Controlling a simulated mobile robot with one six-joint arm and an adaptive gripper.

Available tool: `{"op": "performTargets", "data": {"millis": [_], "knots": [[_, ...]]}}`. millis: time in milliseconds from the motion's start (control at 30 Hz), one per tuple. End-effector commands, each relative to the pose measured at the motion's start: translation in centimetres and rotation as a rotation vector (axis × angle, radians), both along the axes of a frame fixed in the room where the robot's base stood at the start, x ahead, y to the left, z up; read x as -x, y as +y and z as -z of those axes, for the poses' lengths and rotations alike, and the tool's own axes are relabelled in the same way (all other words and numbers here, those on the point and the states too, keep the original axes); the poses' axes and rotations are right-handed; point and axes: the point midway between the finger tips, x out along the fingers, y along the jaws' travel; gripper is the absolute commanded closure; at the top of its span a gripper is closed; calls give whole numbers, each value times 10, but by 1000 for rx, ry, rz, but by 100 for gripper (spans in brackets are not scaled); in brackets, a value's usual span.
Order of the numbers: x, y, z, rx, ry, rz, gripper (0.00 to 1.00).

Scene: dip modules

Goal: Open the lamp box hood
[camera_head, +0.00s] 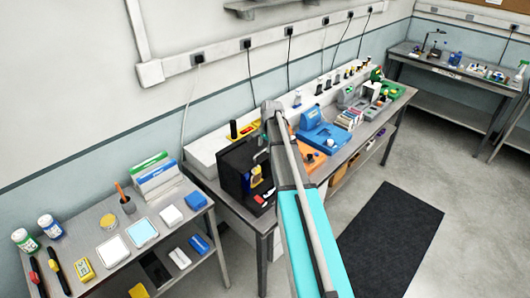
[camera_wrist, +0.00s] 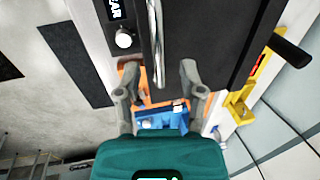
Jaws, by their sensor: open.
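The lamp box (camera_head: 236,163) is a black box on the long bench in the head view, partly hidden behind my arm. A yellow and blue item shows at its right side. In the wrist view a large dark panel (camera_wrist: 215,35) fills the top, with a silver bar (camera_wrist: 157,40) along it. I cannot tell for sure how far the hood is open. My gripper (camera_wrist: 159,75) is open; its two grey fingers stand on either side of the bar's lower end. Whether they touch it is unclear. In the head view the fingers are hard to make out beside the box.
A blue device (camera_head: 320,138) and an orange mat (camera_head: 310,158) lie right of the box. A yellow bracket and black handle (camera_wrist: 292,53) show at the right in the wrist view. A side table (camera_head: 120,215) with boxes stands left. The floor in front holds a dark mat (camera_head: 390,235).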

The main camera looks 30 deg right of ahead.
Motion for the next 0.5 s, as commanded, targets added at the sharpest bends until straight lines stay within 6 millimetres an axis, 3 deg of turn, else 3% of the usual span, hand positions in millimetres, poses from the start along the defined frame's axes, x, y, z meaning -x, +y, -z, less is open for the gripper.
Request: {"op": "performTargets", "data": {"millis": [200, 500], "knots": [[-2, 1, 13, 0, 0, 0, 49], [-3, 1, 15, 0, 0, 0, 49]]}}
